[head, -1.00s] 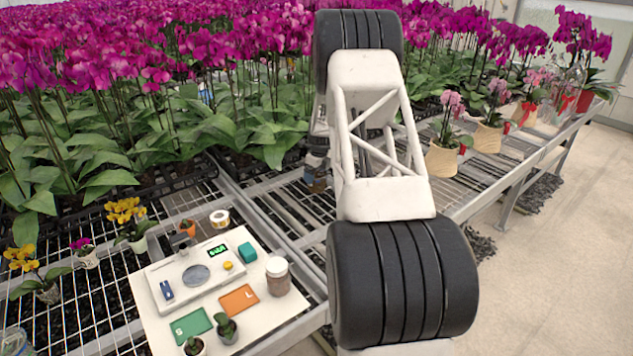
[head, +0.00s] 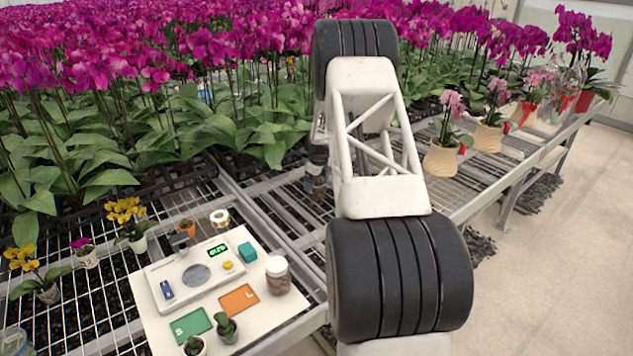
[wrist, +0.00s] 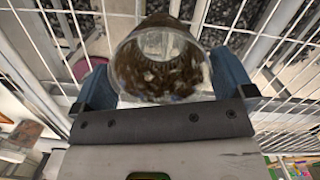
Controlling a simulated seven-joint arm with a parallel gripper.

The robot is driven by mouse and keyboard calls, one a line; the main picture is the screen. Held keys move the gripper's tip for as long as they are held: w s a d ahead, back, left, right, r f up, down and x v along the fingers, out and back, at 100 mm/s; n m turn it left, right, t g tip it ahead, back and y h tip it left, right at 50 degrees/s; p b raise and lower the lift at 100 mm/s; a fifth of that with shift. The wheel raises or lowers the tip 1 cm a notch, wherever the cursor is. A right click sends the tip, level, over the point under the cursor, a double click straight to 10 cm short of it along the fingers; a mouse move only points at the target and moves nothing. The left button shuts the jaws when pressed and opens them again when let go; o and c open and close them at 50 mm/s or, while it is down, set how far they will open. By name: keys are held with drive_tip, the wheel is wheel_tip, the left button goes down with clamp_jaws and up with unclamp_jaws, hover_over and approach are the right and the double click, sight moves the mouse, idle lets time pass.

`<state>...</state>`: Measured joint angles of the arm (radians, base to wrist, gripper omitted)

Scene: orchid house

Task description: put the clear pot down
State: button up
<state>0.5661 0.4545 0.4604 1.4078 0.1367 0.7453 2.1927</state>
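The clear pot (wrist: 160,68), see-through with dark brown, chunky filling, sits between the two blue fingers of my gripper (wrist: 163,85) in the wrist view. The fingers press on it from both sides. In the head view the pot (head: 316,188) shows only in part, at the left edge of my arm, over the wire-mesh bench (head: 285,208). My gripper is mostly hidden there behind my arm. I cannot tell whether the pot's base touches the mesh.
A white board (head: 150,325) at the front left holds a scale (head: 194,282), a green card (head: 191,325), an orange card (head: 239,299), a lidded jar (head: 278,276) and small plants. Dense magenta orchids (head: 130,55) fill the back. Wrapped potted orchids (head: 440,157) stand at the right.

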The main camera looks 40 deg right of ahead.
drive_tip(key=shift+r, duration=0.15)
wheel_tip(320, 180, up, 12)
drive_tip(key=s, duration=0.1)
drive_tip(key=shift+s+d, duration=0.2)
drive_tip(key=shift+d, duration=0.05)
idle(0.5)
idle(0.5)
drive_tip(key=s+a+r+n, duration=0.5)
drive_tip(key=s+a+r, duration=0.15)
drive_tip(key=a, duration=0.35)
drive_tip(key=s+a+r+n, duration=0.5)
drive_tip(key=a+r, duration=0.2)
drive_tip(key=a, duration=0.4)
drive_tip(key=s+a+r+n, duration=0.6)
drive_tip(key=a, duration=0.4)
drive_tip(key=s+a+r+n, duration=0.3)
drive_tip(key=s+a+n, duration=0.5)
drive_tip(key=s+a, duration=0.55)
drive_tip(key=s+a+f+n, duration=0.1)
drive_tip(key=s+n, duration=0.2)
drive_tip(key=s, duration=0.3)
drive_tip(key=s+a+f+n, duration=0.1)
drive_tip(key=s+a+n, duration=0.1)
drive_tip(key=s, duration=0.4)
drive_tip(key=s+a+f+n+t, duration=0.1)
drive_tip(key=s+a+n, duration=0.1)
drive_tip(key=s, duration=0.5)
drive_tip(key=shift+f+n+h, duration=0.3)
drive_tip(key=shift+f+n, duration=0.05)
drive_tip(key=shift+n, duration=0.45)
